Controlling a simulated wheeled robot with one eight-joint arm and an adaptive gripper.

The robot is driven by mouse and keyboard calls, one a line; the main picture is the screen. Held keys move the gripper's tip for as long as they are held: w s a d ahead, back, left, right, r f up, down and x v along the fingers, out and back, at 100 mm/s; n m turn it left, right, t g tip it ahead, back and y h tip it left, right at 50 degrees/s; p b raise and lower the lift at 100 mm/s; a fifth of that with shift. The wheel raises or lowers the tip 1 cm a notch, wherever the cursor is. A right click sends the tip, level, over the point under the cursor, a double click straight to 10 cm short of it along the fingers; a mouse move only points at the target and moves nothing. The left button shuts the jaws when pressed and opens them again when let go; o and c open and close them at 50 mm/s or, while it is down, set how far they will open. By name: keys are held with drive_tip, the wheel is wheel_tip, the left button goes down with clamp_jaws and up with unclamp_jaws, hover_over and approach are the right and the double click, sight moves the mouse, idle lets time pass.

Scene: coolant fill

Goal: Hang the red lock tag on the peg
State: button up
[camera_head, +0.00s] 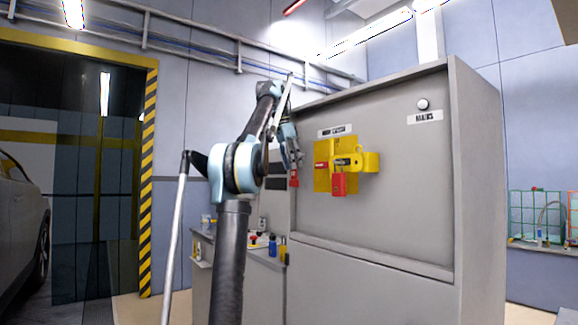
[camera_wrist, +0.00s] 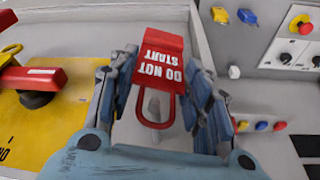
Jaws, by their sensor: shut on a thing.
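The red lock tag (camera_wrist: 165,55), lettered "DO NOT START", is between the fingers of my gripper (camera_wrist: 158,88) in the wrist view. My gripper is shut on it. The tag's red loop points toward the bottom of the picture. A grey peg-like piece (camera_wrist: 155,107) shows inside the loop's outline; I cannot tell whether it passes through the loop or lies behind it. In the head view the tag (camera_head: 294,179) hangs below my gripper (camera_head: 293,163), at the left edge of the grey cabinet front. The peg is not clear in that view.
A yellow plate (camera_head: 321,178) with a yellow lockout piece (camera_head: 368,161) and a red padlock (camera_head: 339,184) is on the cabinet (camera_head: 400,215), right of my gripper. A red handle (camera_wrist: 35,78) lies left in the wrist view. An emergency-stop button (camera_wrist: 301,24) is at right.

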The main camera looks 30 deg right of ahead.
drive_tip(key=o, duration=1.1)
drive_tip(key=shift+w, duration=0.1)
drive_tip(key=shift+r, duration=0.1)
